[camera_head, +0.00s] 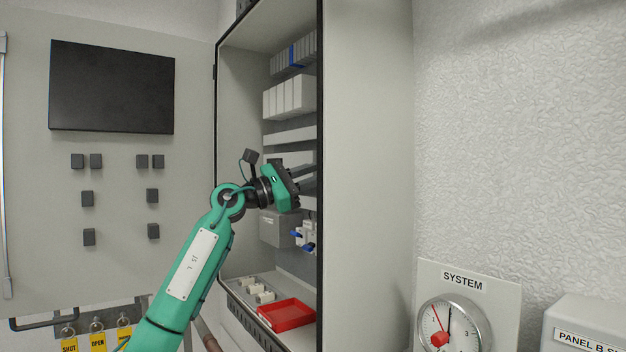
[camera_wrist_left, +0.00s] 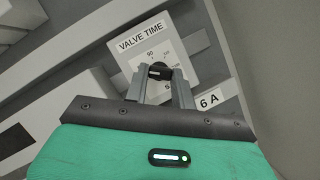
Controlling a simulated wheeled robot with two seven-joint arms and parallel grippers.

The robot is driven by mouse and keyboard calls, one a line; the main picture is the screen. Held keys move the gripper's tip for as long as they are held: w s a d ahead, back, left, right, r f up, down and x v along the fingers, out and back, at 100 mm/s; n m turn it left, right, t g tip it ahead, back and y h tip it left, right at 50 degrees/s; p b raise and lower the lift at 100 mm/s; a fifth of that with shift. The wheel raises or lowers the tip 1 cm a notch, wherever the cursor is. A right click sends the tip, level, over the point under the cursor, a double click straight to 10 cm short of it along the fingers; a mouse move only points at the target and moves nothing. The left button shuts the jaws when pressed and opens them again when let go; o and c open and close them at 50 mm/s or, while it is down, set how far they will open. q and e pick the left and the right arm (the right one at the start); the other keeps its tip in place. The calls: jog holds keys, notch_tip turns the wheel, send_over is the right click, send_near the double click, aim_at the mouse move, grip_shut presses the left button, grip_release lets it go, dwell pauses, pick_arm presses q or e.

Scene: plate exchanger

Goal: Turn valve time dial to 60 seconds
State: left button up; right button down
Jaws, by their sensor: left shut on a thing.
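The valve time dial (camera_wrist_left: 158,71) is a small black knob on a light plate labelled VALVE TIME (camera_wrist_left: 142,37) in the left wrist view. The mark 90 shows just above the knob; the other marks are faint or partly hidden by the fingers. My left gripper (camera_wrist_left: 160,80) has its two grey fingers on either side of the knob, shut on it. In the head view my left gripper (camera_head: 305,172) reaches into the open cabinet, and the dial is hidden there. My right gripper is in neither view.
The cabinet's right wall (camera_head: 366,180) stands close beside the gripper. A red tray (camera_head: 286,314) and small pale blocks lie on the cabinet floor. The open door (camera_head: 120,220) with a dark screen is at left. A SYSTEM gauge (camera_head: 455,325) is at lower right.

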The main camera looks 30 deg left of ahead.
pick_arm(q)
jog(key=shift+m, duration=0.4)
jog(key=o, duration=1)
jog(key=shift+a+f, duration=0.1)
jog(key=b+v, duration=0.7)
jog(key=v, duration=0.6)
jog(key=shift+s+a, duration=0.2)
jog(key=shift+a, duration=0.1)
